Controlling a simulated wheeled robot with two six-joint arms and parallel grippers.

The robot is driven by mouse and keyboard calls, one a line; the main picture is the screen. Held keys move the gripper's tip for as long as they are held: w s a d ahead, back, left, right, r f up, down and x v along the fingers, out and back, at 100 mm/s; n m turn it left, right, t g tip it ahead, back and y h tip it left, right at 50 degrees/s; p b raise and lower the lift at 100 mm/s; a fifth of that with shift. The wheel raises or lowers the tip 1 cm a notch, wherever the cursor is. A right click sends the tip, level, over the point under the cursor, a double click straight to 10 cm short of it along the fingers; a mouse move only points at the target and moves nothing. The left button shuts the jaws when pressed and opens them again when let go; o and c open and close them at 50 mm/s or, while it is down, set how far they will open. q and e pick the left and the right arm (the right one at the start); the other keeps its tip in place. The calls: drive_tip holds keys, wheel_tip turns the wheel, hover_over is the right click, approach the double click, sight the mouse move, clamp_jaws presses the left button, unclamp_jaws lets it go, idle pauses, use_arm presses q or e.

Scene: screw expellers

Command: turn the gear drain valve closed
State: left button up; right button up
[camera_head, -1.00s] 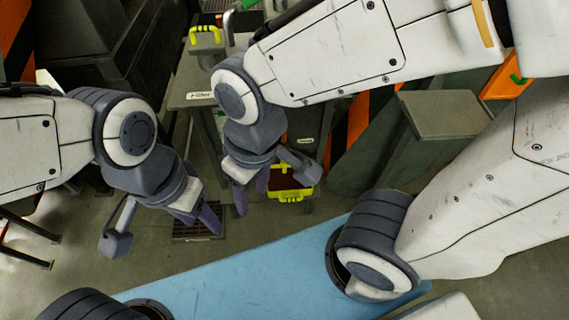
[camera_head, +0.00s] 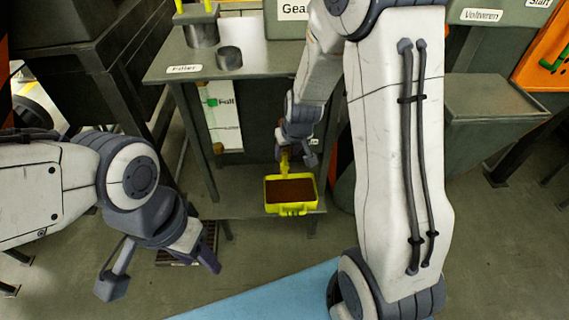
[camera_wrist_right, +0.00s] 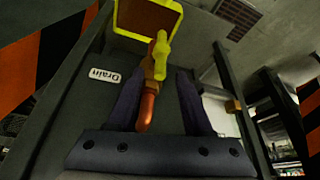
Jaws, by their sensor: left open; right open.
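The drain valve (camera_wrist_right: 160,55) has a yellow handle on a copper-coloured pipe (camera_wrist_right: 147,108) beside a "Drain" label (camera_wrist_right: 104,76). In the head view, a bit of yellow at the valve (camera_head: 284,163) shows just above the yellow tray. My right gripper (camera_wrist_right: 160,78) is open, with one finger on each side of the pipe and lower valve; I cannot tell whether they touch it. In the head view my right gripper (camera_head: 292,150) is partly hidden by its own wrist. My left gripper (camera_head: 208,255) is open and empty, over the floor, away from the valve.
The yellow tray (camera_head: 290,209) with brown contents sits on a low shelf (camera_head: 238,206) under the valve. A floor grate (camera_head: 205,245) lies near my left gripper.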

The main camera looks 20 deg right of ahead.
sight(286, 156)
drive_tip(key=b+x, duration=0.2)
drive_tip(key=x, duration=0.3)
drive_tip(key=shift+f, duration=0.15)
clamp_jaws()
